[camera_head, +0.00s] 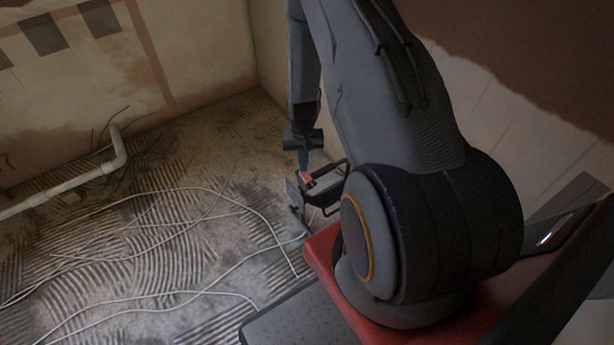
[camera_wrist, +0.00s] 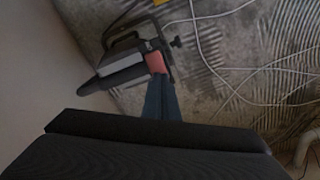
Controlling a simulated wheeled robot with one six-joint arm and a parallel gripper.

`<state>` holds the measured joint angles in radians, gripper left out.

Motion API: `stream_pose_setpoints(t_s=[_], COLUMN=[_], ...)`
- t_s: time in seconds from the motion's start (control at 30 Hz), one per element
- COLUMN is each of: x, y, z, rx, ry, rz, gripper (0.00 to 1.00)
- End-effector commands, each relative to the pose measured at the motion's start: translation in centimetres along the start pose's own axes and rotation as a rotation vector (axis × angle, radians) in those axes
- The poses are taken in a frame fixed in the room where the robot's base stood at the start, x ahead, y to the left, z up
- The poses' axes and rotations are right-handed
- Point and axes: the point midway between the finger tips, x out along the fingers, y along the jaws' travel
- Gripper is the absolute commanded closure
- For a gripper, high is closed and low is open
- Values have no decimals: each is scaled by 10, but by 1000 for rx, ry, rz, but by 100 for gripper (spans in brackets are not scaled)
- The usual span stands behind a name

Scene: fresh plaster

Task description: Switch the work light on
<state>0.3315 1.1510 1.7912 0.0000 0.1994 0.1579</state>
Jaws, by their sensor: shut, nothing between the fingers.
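The work light (camera_head: 293,193) is a small flat lamp with a grey panel in a black tube frame, low on the floor beside my base. It also shows in the wrist view (camera_wrist: 122,64). Its panel looks unlit. A small red block (camera_head: 306,180), perhaps its switch, sits at its top edge and shows pinkish red in the wrist view (camera_wrist: 155,62). My gripper (camera_head: 303,166) points down with its blue fingers together and empty, right over the red block. In the wrist view the fingertips (camera_wrist: 157,79) meet the red block's edge; I cannot tell whether they touch it.
Pale cables (camera_head: 215,255) trail over the rough, ridged floor. A white pipe (camera_head: 75,183) with an elbow lies at left by the plastered wall (camera_head: 205,50). Another wall stands close on the right. Part of the lamp is hidden behind my arm.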

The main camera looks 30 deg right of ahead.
Motion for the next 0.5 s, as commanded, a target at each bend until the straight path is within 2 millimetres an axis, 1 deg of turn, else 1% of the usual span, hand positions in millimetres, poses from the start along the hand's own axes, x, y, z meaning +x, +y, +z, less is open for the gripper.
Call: stream_pose_setpoints(t_s=[0.5], x=[7], y=[0], z=[0], rx=[0], ry=[0], rz=[0], gripper=[100])
